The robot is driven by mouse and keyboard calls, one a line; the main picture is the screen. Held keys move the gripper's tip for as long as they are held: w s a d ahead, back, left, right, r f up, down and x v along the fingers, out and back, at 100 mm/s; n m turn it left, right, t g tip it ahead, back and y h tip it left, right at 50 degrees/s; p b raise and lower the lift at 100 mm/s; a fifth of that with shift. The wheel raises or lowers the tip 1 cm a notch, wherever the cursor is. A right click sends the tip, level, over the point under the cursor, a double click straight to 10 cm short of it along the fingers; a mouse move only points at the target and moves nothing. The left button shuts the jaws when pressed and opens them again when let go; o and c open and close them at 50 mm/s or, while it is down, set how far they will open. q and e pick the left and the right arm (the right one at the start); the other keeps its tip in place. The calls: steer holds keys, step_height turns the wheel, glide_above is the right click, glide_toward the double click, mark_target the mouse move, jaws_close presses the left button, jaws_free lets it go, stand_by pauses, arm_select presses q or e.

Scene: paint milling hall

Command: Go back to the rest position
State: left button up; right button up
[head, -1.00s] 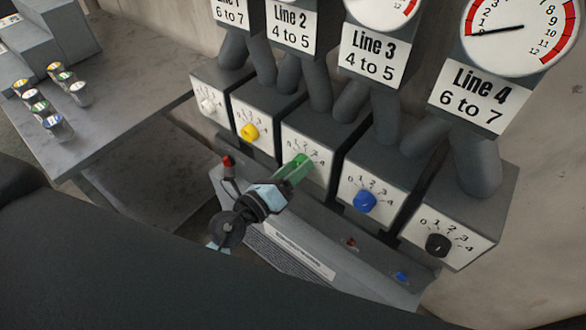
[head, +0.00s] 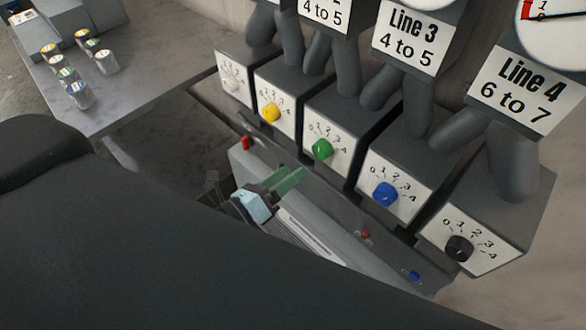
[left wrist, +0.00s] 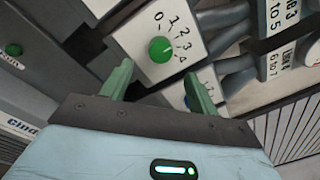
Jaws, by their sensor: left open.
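My left gripper (head: 288,180) has green fingers and a pale blue body. It is below and left of the green knob (head: 322,149) in the head view, apart from it. In the left wrist view its fingers (left wrist: 158,85) stand apart with nothing between them, and the green knob (left wrist: 162,50) on its white 0-to-4 dial plate shows beyond them. My dark arm covers the lower left of the head view and hides part of the wrist. My right gripper is in neither view.
A row of dial boxes carries a white knob (head: 232,86), a yellow knob (head: 270,112), a blue knob (head: 385,194) and a black knob (head: 459,248). A grey panel (head: 350,247) lies below them. Several small cans (head: 80,95) stand on the grey table (head: 150,65) at the left.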

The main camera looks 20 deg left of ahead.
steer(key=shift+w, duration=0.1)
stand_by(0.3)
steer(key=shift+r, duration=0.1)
arm_select(q)
steer(key=s+a+f+n+g+y+p, duration=0.1)
steer(key=s+a+f+n+g+y, duration=0.2)
steer(key=s+f+n, duration=1.8)
steer(key=f+n+g+y, duration=0.1)
steer(key=n+g+y, duration=0.1)
steer(key=n+g, duration=0.3)
steer(key=shift+f+n+p, duration=0.15)
steer(key=shift+n+p, duration=0.15)
steer(key=shift+n, duration=1.6)
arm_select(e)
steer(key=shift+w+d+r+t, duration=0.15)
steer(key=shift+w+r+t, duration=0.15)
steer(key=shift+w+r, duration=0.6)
arm_select(q)
steer(key=shift+a, duration=0.1)
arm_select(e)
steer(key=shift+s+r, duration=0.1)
